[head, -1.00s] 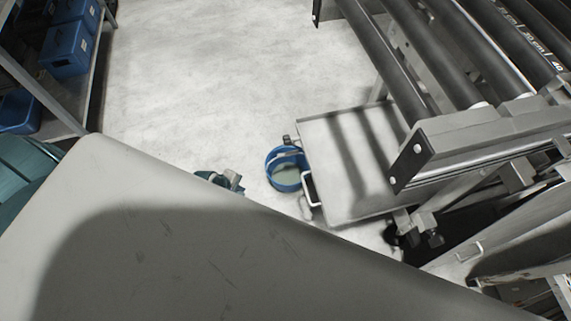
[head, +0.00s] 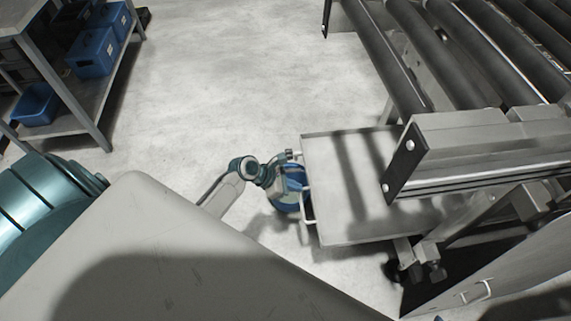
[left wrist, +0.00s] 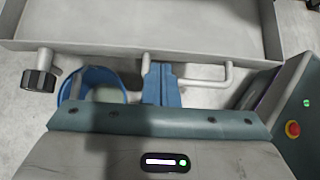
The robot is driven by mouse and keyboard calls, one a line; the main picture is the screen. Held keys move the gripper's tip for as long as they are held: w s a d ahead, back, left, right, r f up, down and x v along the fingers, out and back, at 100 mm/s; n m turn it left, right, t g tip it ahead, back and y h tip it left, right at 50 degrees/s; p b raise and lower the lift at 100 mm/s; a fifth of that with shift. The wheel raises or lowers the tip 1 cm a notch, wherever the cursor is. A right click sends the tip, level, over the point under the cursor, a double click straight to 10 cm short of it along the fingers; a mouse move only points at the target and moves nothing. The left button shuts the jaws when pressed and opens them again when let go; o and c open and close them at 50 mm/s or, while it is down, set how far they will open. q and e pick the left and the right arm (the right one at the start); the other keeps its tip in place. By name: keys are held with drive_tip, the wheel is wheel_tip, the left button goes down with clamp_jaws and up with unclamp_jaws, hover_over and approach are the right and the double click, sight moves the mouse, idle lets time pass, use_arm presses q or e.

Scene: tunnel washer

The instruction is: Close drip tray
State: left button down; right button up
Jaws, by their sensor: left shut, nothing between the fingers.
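The drip tray (head: 360,215) is a shallow grey metal tray sticking out to the left from under the roller conveyor. It also fills the top of the left wrist view (left wrist: 150,32). A pale bar handle (head: 308,207) is on its left side and shows in the left wrist view (left wrist: 205,80). My left gripper (head: 297,186) is shut and empty, with its blue fingers (left wrist: 160,82) pointing at the tray's handle side, by one end of the handle. I cannot tell whether they touch it. My right gripper is out of view.
A blue bucket (left wrist: 95,82) stands on the floor beside the tray, partly hidden by my left gripper. A black knob (left wrist: 40,82) juts from the tray's side. The roller conveyor (head: 450,150) overhangs the tray. A shelf with blue bins (head: 95,50) stands far left; floor between is clear.

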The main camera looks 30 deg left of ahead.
sight(311, 192)
use_arm(q)
drive_tip(key=shift+x, duration=1.55)
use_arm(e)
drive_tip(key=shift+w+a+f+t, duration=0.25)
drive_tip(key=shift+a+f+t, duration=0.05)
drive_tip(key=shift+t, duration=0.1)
